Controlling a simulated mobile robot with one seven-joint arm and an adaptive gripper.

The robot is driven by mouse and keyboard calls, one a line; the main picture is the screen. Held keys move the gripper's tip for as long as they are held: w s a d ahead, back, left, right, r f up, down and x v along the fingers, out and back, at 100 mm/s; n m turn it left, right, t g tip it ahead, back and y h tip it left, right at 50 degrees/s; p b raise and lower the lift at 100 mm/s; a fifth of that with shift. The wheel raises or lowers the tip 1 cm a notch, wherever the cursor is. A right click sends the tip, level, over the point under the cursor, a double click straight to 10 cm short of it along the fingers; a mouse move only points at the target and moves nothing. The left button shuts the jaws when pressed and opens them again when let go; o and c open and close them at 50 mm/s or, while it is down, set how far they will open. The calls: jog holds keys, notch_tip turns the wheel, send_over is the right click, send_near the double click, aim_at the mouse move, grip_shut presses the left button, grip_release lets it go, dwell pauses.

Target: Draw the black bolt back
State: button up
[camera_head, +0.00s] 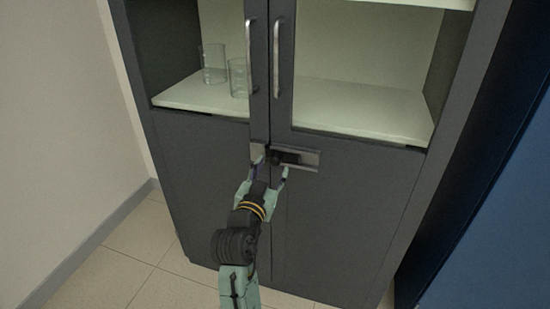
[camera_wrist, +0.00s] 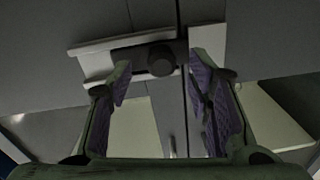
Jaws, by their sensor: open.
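The black bolt (camera_head: 287,157) lies level on a pale metal plate (camera_head: 312,161) on the right cabinet door. Its round black knob (camera_wrist: 160,58) faces the camera in the wrist view. A smaller pale plate (camera_wrist: 208,40) sits across the door seam. I cannot tell whether the bolt's end reaches into it. My gripper (camera_head: 271,167) is in front of the bolt, fingers pointing at the doors. In the wrist view my gripper (camera_wrist: 163,84) is open and empty, with one purple-padded finger on each side of the knob. Contact with the knob cannot be made out.
The dark grey cabinet (camera_head: 350,215) has two upright door handles (camera_head: 276,58) above the bolt. Glass beakers (camera_head: 213,65) stand on the shelf behind the left door. A wall (camera_head: 60,120) is at the left and a blue panel (camera_head: 495,215) at the right. Tiled floor shows at lower left.

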aim_at(274, 164)
jog(key=shift+p+x, duration=0.4)
jog(key=shift+x, duration=1.8)
grip_shut()
